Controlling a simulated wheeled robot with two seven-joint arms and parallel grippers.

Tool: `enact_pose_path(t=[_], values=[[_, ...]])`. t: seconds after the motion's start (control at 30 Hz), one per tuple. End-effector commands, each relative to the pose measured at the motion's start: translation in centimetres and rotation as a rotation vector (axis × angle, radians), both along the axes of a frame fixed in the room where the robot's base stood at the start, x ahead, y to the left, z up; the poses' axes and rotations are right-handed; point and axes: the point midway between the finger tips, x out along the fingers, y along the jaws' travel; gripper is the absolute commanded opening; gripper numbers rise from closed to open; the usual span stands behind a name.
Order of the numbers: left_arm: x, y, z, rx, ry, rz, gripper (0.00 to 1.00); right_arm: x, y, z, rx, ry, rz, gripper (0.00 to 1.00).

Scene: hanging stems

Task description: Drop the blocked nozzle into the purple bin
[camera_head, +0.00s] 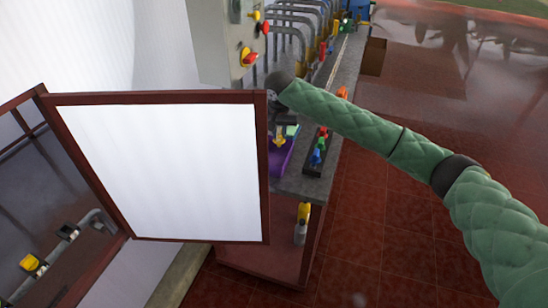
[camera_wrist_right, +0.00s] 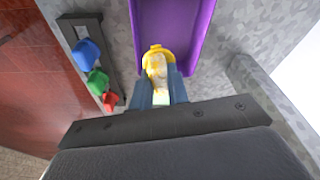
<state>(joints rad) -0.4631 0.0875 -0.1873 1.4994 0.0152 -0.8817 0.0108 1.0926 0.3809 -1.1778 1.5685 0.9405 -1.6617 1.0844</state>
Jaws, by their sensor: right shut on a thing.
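My right gripper (camera_wrist_right: 160,84) is shut on a yellow nozzle (camera_wrist_right: 156,62) with a pale, mottled middle. The nozzle also shows as a small yellow shape in the head view (camera_head: 280,142). The purple bin (camera_wrist_right: 206,22) lies beyond the nozzle in the wrist view, and the nozzle overlaps its floor there. The height of the nozzle over the bin is hard to tell. In the head view the purple bin (camera_head: 281,162) is partly hidden by a framed white panel. My right gripper (camera_head: 281,122) is partly hidden there too. My left gripper is out of view.
The framed white panel (camera_head: 160,165) stands left of the bench. A dark rack (camera_wrist_right: 84,35) beside the bin holds blue, green and red nozzles (camera_wrist_right: 97,80). A grey control box (camera_head: 225,45) is behind. A yellow-topped item (camera_head: 302,220) sits lower down.

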Motion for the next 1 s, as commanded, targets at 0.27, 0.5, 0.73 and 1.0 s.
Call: enact_pose_path(t=[0.27, 0.5, 0.73, 1.0], values=[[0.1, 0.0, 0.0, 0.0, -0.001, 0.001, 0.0, 0.0, 0.0, 0.0, 0.0, 0.0, 0.0, 0.42], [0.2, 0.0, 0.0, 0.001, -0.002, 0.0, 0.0, 0.0, 0.0, 0.0, 0.0, 0.0, 0.0, 0.42], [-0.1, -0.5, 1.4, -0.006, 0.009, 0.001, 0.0, -0.4, 0.1, 1.9, 0.001, -0.001, 0.001, 0.42], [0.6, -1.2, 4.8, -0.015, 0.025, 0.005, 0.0, -1.1, 0.1, 5.7, 0.002, -0.001, 0.0, 0.42]])
